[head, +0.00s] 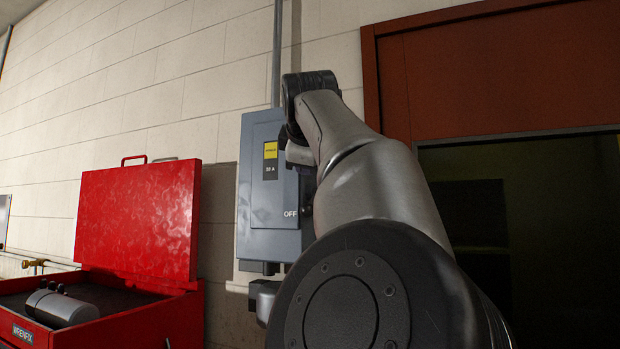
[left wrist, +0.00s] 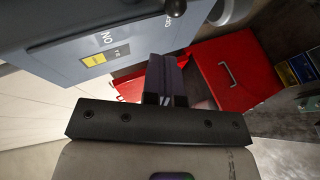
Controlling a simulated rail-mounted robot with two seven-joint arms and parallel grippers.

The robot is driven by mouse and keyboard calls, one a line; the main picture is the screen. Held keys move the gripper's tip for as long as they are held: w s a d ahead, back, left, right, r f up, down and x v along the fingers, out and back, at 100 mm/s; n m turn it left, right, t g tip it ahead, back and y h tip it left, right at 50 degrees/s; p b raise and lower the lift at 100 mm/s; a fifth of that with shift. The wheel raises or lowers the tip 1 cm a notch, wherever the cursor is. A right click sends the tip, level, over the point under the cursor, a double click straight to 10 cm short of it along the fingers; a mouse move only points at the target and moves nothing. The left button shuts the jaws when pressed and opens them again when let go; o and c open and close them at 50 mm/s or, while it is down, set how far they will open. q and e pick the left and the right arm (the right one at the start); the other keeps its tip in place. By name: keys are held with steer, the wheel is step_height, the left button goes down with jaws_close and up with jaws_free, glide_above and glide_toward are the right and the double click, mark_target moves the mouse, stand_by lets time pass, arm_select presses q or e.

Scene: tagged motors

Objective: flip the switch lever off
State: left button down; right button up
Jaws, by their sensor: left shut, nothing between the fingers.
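The grey switch box (head: 258,215) hangs on the wall in the head view, with a yellow label and the word OFF on its front. My left arm covers its right side, so no lever shows there. In the left wrist view the box (left wrist: 75,30) appears turned over at upper left, with ON and part of OFF readable. A dark round knob (left wrist: 175,7) shows at that view's top edge; it may be the lever's end. My left gripper (left wrist: 165,62) is shut and empty, its fingers apart from the knob in the picture. My right gripper is not in view.
An open red toolbox (head: 140,220) stands left of the box, with a grey cylindrical motor (head: 62,308) in it. A conduit (head: 277,55) runs up from the box. A red-brown frame (head: 480,75) around a dark opening is at right.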

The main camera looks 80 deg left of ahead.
arm_select(q)
steer(key=shift+v, duration=1.45)
